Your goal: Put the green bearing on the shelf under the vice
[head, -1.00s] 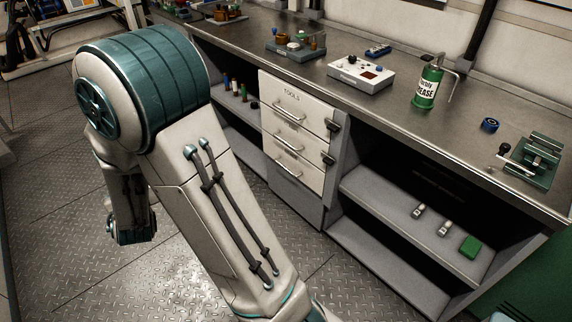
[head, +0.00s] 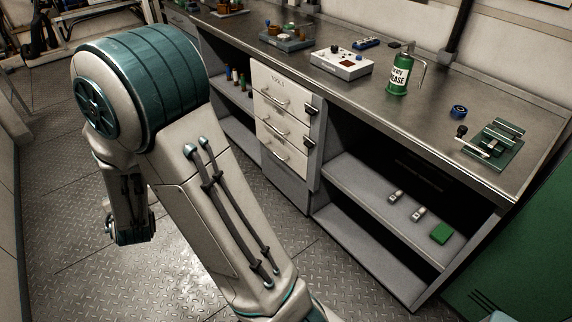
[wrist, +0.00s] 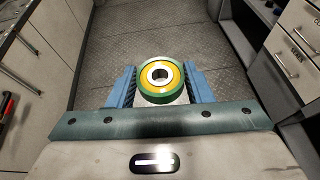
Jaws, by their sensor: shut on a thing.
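The green bearing (wrist: 176,95) has a green outer rim, a yellow ring and a metal centre with a hole. My gripper (wrist: 160,88) is shut on it, with the blue jaws on both sides of it in the wrist view. In the head view my arm hangs at the left, away from the workbench, and the bearing does not show there. The green vice (head: 494,145) stands on the bench top at the right end. The shelf (head: 355,188) under it is grey, in the open bay below the bench top.
Two small metal parts (head: 418,214) and a green block (head: 442,233) lie on the shelf's right part; its left part is bare. A drawer unit (head: 284,125) borders the bay on the left. A grease can (head: 398,72) and a blue ring (head: 459,111) stand on the bench.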

